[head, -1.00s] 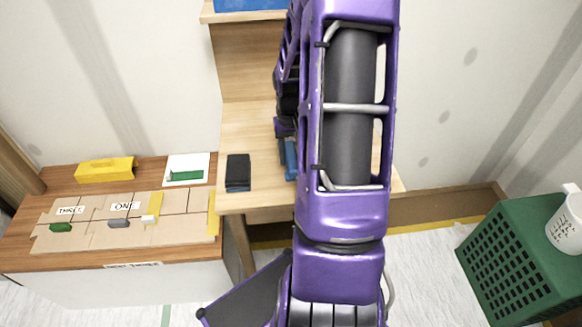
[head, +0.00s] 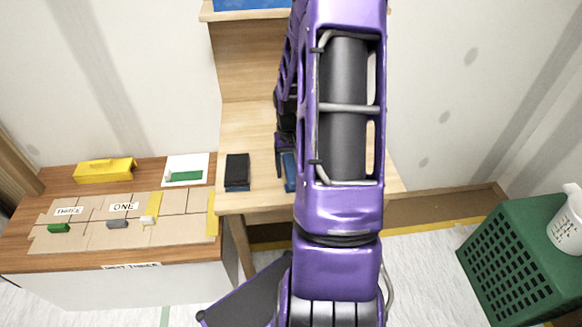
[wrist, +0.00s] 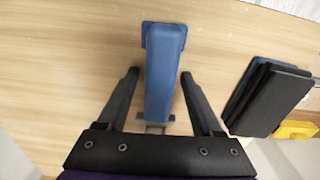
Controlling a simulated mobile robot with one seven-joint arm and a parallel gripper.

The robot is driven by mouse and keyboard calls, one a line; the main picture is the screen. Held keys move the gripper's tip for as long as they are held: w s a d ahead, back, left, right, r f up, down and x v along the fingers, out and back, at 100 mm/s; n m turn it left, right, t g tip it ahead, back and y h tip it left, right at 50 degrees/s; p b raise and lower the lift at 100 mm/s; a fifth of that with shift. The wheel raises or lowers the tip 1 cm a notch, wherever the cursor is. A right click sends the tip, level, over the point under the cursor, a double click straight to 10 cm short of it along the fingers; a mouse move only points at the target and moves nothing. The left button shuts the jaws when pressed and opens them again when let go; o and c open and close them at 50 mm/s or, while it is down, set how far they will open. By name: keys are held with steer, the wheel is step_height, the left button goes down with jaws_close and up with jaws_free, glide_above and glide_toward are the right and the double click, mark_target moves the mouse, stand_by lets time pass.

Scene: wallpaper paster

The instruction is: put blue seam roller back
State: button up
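The blue seam roller (wrist: 163,70) lies on the pale wooden table, with its blue handle pointing away from my gripper in the wrist view. A small metal part shows at its near end. My gripper (wrist: 159,75) is open, one finger on each side of the handle, with a narrow gap on both sides. In the head view a piece of the blue roller (head: 290,172) shows beside my arm, which hides the rest.
A stack of dark flat blocks (head: 237,172) lies left of the roller. A wooden side table (head: 30,262) at left holds labelled boards, a yellow box (head: 105,170) and a white tray (head: 198,160). A green crate (head: 520,265) stands at right.

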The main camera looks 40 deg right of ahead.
mark_target(291, 166)
steer(key=shift+r, duration=0.1)
step_height(291, 166, up, 18)
steer(key=p, duration=0.3)
steer(key=shift+f, duration=0.2)
steer(key=shift+d, duration=0.1)
